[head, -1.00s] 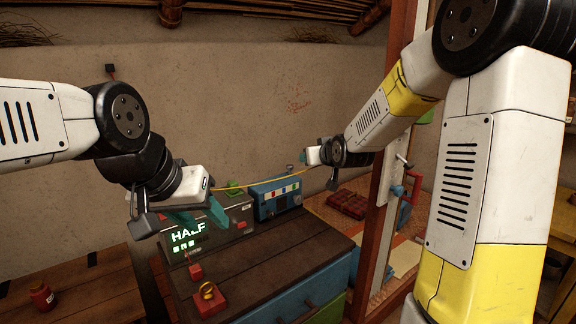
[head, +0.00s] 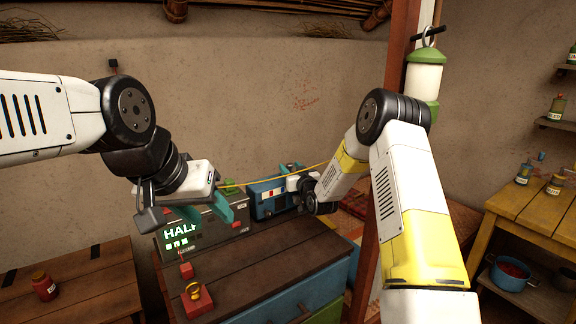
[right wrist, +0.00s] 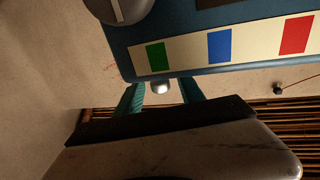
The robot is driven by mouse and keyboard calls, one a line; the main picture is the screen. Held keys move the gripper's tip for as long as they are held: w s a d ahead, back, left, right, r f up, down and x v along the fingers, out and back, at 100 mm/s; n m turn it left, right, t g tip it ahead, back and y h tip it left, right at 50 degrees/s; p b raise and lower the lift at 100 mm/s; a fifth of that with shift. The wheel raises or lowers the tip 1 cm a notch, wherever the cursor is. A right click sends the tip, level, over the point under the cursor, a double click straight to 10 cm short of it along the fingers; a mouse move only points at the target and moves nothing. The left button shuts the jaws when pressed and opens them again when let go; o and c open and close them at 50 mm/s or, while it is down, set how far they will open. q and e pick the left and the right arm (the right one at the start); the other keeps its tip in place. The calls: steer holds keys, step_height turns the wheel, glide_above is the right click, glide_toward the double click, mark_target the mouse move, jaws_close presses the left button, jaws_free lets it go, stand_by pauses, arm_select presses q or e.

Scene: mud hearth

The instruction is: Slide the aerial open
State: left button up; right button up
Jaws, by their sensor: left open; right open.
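A blue radio (head: 262,197) stands at the back of the dark chest top. In the right wrist view the radio (right wrist: 190,63) shows a pale strip with green, blue and red patches. A small silver knob (right wrist: 161,87), which looks like the aerial's tip, shows between my right fingers beside the radio's edge. The rest of the aerial is hidden. My right gripper (head: 292,169) is open at the radio, its teal fingers either side of the knob; contact cannot be told. My left gripper (head: 206,211) is open and empty in front of a grey box.
The grey box (head: 172,244) has a lit display reading HALF. A thin yellow line (head: 258,181) runs behind the grippers. A red block with a yellow ring (head: 195,297) sits on the chest's front. A red post (head: 371,240) and green-capped lantern (head: 424,78) stand right.

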mark_target(288, 164)
steer(key=shift+x, duration=1.95)
jaws_close()
